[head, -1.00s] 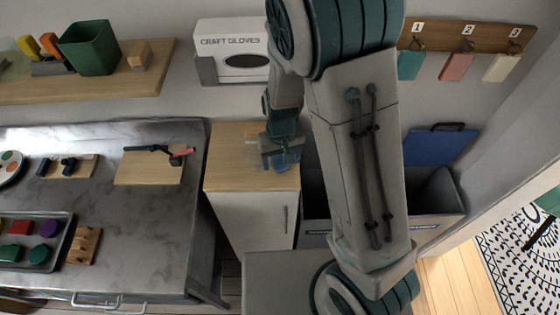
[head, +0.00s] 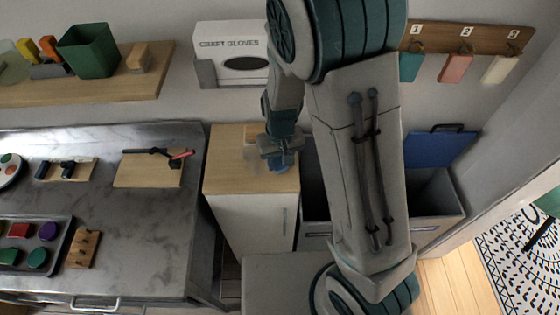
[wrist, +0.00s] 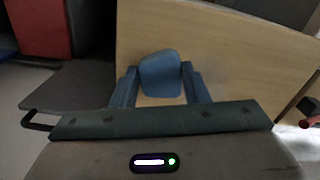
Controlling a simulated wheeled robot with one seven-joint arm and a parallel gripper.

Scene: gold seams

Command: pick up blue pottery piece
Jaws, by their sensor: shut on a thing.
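The blue pottery piece (wrist: 161,74) is between the two fingers of my gripper (wrist: 160,85) in the wrist view. It looks like a rounded blue shard, with a finger on each side. In the head view my gripper (head: 280,158) is over the wooden top of the small cabinet (head: 225,172), and a bit of the blue piece (head: 280,168) shows below it. My gripper is shut on the piece. Whether the piece touches the cabinet top or is slightly above it, I cannot tell.
A glove box (head: 232,52) is on the wall behind the cabinet. An open grey bin (head: 438,190) with a blue lid (head: 442,146) stands to the right. A steel table (head: 140,225) with trays and tools is on the left. Numbered tags hang on a rack (head: 468,38).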

